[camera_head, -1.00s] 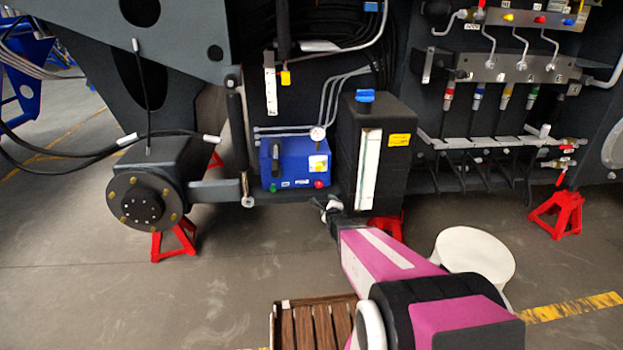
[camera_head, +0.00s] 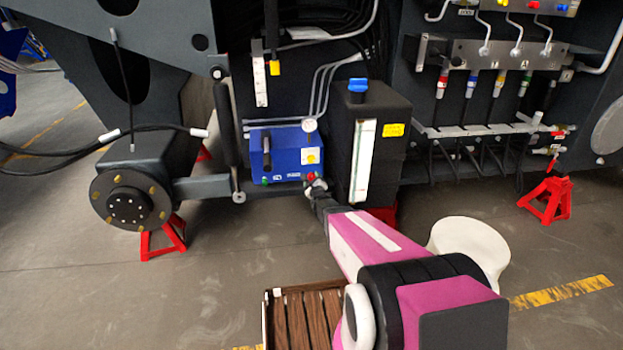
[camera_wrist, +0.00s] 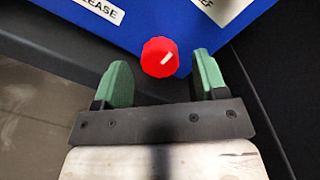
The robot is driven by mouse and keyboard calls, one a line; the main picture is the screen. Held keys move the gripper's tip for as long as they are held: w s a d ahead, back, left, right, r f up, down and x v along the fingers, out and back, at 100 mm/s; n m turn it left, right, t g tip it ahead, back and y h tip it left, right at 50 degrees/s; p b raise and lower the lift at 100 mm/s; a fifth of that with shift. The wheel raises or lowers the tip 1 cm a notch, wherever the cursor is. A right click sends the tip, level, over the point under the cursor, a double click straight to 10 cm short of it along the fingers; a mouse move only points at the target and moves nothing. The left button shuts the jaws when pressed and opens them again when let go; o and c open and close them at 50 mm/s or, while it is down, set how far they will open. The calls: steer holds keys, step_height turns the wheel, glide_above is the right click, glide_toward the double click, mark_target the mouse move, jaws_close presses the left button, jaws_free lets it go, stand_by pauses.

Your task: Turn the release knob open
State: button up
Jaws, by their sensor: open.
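The release knob is a small round red knob (camera_wrist: 160,57) with a white mark that slants up to the right. It sits at the lower edge of the blue box (camera_head: 288,153), and a label ending in "EASE" shows left of it in the wrist view. In the head view the red knob (camera_head: 311,177) is just beyond my gripper (camera_head: 314,184). In the wrist view my gripper (camera_wrist: 158,82) is open, with green fingers on either side of the knob's line. The knob lies between and slightly ahead of the fingertips, not visibly touched by either.
A black tank (camera_head: 387,150) with a blue cap stands close right of the box. A black hub (camera_head: 130,198) and a red stand (camera_head: 163,239) are at left. A slatted wooden crate (camera_head: 268,320) and a white stool (camera_head: 470,245) stand near my arm.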

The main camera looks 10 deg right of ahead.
steer(key=shift+w, duration=1.4)
steer(key=shift+c, duration=0.3)
steer(key=c, duration=0.9)
steer(key=shift+o, duration=0.2)
